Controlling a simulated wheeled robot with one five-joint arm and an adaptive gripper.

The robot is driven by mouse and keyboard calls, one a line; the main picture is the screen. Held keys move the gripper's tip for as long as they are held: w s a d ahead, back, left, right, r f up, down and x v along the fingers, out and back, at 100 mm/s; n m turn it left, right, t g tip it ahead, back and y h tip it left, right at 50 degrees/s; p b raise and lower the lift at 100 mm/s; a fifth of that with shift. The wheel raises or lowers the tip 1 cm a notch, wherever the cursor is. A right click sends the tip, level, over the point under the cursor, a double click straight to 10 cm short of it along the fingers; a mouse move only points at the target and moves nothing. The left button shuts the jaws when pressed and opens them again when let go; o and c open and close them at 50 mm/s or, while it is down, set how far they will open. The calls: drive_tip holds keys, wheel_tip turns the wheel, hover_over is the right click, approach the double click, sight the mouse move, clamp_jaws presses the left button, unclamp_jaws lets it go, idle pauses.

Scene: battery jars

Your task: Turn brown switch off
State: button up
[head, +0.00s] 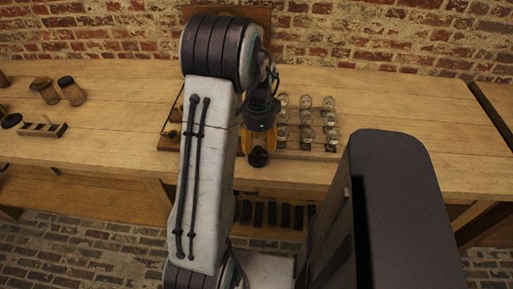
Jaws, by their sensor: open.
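My gripper (258,152) hangs over the front part of the workbench, to the left of the glass jars. It is seen from behind and above, and its fingers are small and dark. I see nothing held in it. I cannot make out a brown switch for certain. A brown wooden piece with small dark parts (172,136) shows at the left edge of my arm, and my arm hides the rest of it.
Several glass jars (307,124) stand in rows on the wooden workbench (400,130). Two lidded jars (70,91) and a small wooden rack (45,130) are at the left. A brick wall (390,35) closes the back. The bench's right side is clear.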

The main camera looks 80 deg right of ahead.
drive_tip(key=shift+f, duration=1.4)
drive_tip(key=shift+c, duration=0.4)
clamp_jaws()
